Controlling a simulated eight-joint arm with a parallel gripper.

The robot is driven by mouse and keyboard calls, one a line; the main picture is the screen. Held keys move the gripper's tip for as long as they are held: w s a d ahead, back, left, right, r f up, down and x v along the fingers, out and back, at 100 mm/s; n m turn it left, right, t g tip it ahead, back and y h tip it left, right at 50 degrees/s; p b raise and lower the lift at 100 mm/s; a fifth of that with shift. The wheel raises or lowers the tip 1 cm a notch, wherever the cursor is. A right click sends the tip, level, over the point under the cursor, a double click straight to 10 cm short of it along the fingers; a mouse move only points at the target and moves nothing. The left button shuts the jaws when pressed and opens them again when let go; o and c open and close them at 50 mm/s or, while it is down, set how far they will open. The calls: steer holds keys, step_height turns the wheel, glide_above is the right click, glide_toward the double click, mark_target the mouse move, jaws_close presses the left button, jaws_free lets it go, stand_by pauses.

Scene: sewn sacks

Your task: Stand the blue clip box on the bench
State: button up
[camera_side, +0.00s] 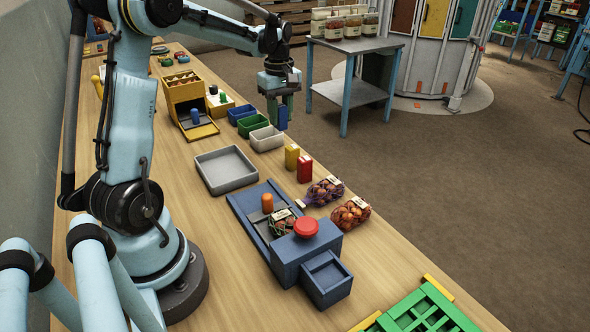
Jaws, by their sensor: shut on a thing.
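My gripper (281,104) points down at the far right side of the bench. It is shut on the blue clip box (283,119), a small upright blue block between its fingertips. In this view the box shows against the brown floor, just past the right edge of the wooden bench (207,225). It appears held in the air, beside the small bins; its exact height is hard to tell. A yellow box (291,157) and a red box (304,169) stand upright on the bench nearer the camera.
Blue (242,113), green (252,124) and white (267,138) bins line the bench edge near my gripper. A grey tray (225,169) lies empty. A blue press-like device (305,250), netted sacks (350,214) and a green crate (425,312) occupy the near end.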

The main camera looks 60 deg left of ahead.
mark_target(280, 105)
step_height(280, 105, down, 9)
steer(key=shift+r, duration=0.1)
stand_by(0.4)
steer(key=shift+f, duration=0.2)
steer(key=o, duration=1)
steer(key=shift+o, duration=0.2)
step_height(280, 105, up, 12)
steer(key=shift+d+r, duration=0.1)
steer(key=shift+r, duration=0.05)
steer(key=s+d+m+t, duration=0.3)
steer(key=s+d+m, duration=0.1)
steer(key=d+m, duration=0.5)
steer(key=s+d+m+t, duration=0.4)
steer(key=d+m, duration=0.5)
steer(key=d, duration=0.5)
steer(key=shift+s+d, duration=0.25)
steer(key=shift+s, duration=0.1)
